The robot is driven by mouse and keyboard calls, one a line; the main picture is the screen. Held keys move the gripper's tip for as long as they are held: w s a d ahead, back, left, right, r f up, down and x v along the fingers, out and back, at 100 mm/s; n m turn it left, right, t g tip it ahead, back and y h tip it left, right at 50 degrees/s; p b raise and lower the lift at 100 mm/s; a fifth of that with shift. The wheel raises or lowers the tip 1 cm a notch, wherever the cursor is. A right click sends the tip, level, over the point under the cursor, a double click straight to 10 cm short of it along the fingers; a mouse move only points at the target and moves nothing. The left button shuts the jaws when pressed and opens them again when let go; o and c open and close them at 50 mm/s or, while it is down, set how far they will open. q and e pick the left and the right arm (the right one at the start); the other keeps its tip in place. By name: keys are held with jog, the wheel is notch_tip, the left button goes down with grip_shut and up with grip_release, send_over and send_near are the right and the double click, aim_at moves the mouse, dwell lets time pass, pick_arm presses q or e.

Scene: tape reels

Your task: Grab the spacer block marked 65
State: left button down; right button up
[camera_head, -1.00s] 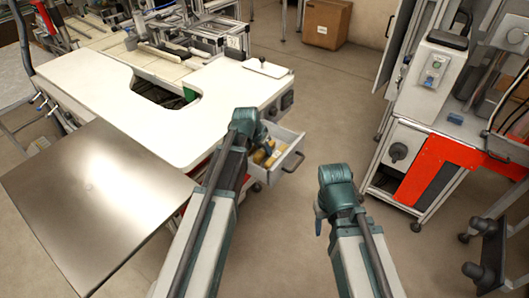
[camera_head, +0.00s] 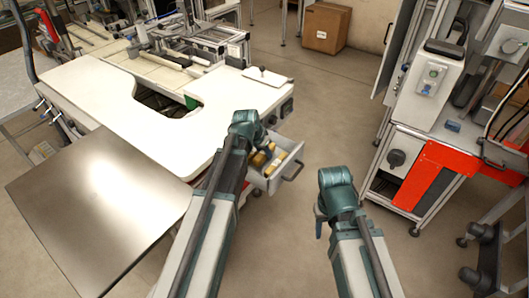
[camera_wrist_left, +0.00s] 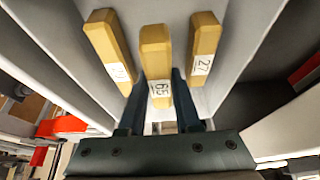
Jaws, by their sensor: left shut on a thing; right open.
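The spacer block marked 65 (camera_wrist_left: 156,50) is a yellow wooden bar in the middle of the left wrist view. Its label faces my camera, near the palm end. My left gripper (camera_wrist_left: 163,82) is shut on it, with a dark finger on each side. In the head view my left gripper (camera_head: 268,146) reaches into the open drawer (camera_head: 289,172), and its fingers are partly hidden. My right gripper (camera_head: 319,226) hangs open and empty over the floor, right of the drawer; its fingers are mostly hidden behind its wrist.
A block marked 27 (camera_wrist_left: 204,45) lies to the right of the held block, and another labelled block (camera_wrist_left: 106,40) to the left. Drawer walls stand close on both sides. The white workbench (camera_head: 150,125) is above the drawer. An orange-fronted cabinet (camera_head: 430,178) stands right, across open floor.

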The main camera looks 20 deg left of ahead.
pick_arm(q)
notch_tip(320, 180, up, 8)
jog(key=p, duration=0.6)
jog(key=shift+f, duration=0.25)
